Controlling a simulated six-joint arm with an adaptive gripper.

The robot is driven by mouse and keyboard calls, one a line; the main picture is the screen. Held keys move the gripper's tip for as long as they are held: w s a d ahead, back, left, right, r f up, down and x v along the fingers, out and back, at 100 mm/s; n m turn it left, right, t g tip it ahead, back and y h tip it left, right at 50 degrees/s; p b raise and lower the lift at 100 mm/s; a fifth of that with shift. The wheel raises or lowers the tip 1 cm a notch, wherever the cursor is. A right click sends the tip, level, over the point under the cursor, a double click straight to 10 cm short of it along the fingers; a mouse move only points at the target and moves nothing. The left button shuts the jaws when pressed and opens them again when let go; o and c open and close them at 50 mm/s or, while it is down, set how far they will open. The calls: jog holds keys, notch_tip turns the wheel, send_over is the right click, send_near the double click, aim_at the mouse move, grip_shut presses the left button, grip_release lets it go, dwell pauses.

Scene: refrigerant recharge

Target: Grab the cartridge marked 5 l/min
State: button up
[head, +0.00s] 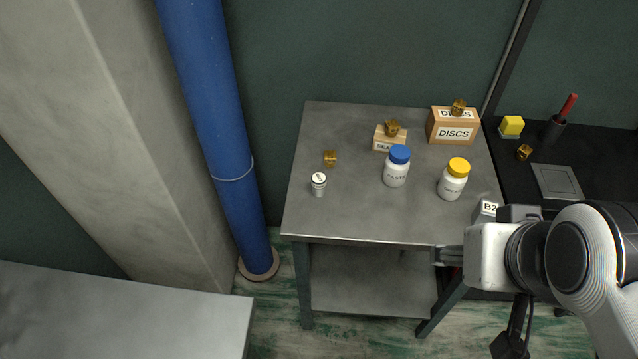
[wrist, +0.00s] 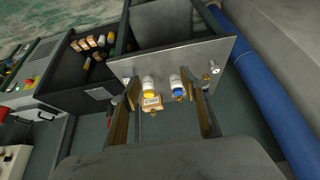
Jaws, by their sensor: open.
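A small white cylinder with dark marking on its top (head: 318,184) stands upright at the left of the grey metal table (head: 350,222). It may be the cartridge, but its print is too small to read. It also seems to show in the wrist view (wrist: 214,67), near the table's corner. My gripper (head: 446,256) is at the table's front right edge, well to the right of the cylinder and apart from it. In the wrist view my gripper (wrist: 165,88) has its two fingers spread, with nothing held between them.
A blue-capped bottle (head: 396,170) and a yellow-capped bottle (head: 453,182) stand mid-table. Behind are a DISCS box (head: 453,130) and a smaller box (head: 387,143), brass pieces on top. A loose brass piece (head: 329,158) lies behind the cylinder. A B2 block (head: 488,208) is partly hidden.

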aim_at(323, 188)
jog(key=w+a+f+n+t+y, duration=0.1)
jog(key=w+a+f, duration=0.15)
jog(key=w, duration=0.55)
jog(key=w+a+f+n+t, duration=0.15)
jog(key=w+f, duration=0.25)
jog(key=w, duration=0.4)
jog(key=w+a+f+n+t+y, duration=0.1)
jog(key=w+f+n+t, duration=0.15)
jog(key=w, duration=0.55)
jog(key=a+f+y, duration=0.2)
jog(key=a+f, duration=0.2)
jog(key=w+a+f+n+t+y, duration=0.1)
jog(key=a+f+y, duration=0.1)
jog(key=a+f, duration=0.2)
jog(key=w+a+f+t+y, duration=0.1)
jog(key=a+f, duration=0.4)
jog(key=f, duration=0.1)
jog(key=shift+w+a+f+n+y, duration=0.1)
jog(key=shift+w+n+y, duration=0.05)
jog(key=shift+n+y, duration=0.25)
jog(key=shift+s+a+f+y, duration=0.5)
jog(key=shift+s, duration=0.25)
jog(key=shift+w, duration=0.1)
jog(key=shift+x, duration=1.25)
jog(key=shift+w, duration=0.15)
jog(key=shift+x, duration=2.45)
